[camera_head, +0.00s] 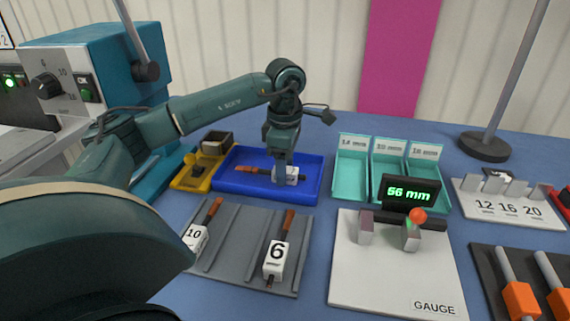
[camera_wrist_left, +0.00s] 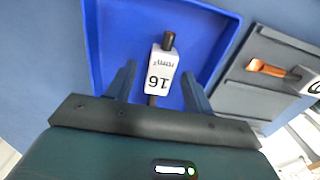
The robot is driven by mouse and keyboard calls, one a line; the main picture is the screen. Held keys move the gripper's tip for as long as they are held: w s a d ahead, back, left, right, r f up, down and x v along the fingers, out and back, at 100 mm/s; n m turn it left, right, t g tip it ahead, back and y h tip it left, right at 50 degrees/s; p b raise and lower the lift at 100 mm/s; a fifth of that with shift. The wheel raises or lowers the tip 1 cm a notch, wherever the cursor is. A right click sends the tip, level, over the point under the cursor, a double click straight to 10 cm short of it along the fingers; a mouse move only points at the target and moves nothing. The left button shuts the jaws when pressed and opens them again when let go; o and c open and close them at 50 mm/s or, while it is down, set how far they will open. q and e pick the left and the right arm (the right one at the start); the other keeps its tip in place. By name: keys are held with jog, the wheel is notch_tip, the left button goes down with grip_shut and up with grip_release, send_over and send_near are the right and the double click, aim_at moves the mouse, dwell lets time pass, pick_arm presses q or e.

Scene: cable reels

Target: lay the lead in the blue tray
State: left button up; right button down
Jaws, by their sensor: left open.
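The blue tray (camera_head: 231,185) stands on the table at the centre left. A lead (camera_head: 250,169) with a copper-coloured end and a white tag lies inside it. In the left wrist view the tag (camera_wrist_left: 163,70) reads 16, and the tray (camera_wrist_left: 205,22) fills the space around it. My left gripper (camera_head: 283,174) reaches down into the tray at the tag. Its fingers (camera_wrist_left: 158,82) are open, one on each side of the tag, with a gap visible on both sides. Part of the lead is hidden by the gripper. My right gripper is not in view.
A grey rack (camera_head: 240,240) in front holds leads tagged 10 (camera_head: 196,236) and 6 (camera_head: 276,260). A yellow holder (camera_head: 187,181) stands left of the tray. Teal bins (camera_head: 351,180) and a gauge (camera_head: 395,280) reading 66 mm stand to the right.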

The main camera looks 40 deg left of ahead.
pick_arm(q)
notch_tip(320, 180, up, 13)
jog(key=p, duration=0.2)
dwell(0.6)
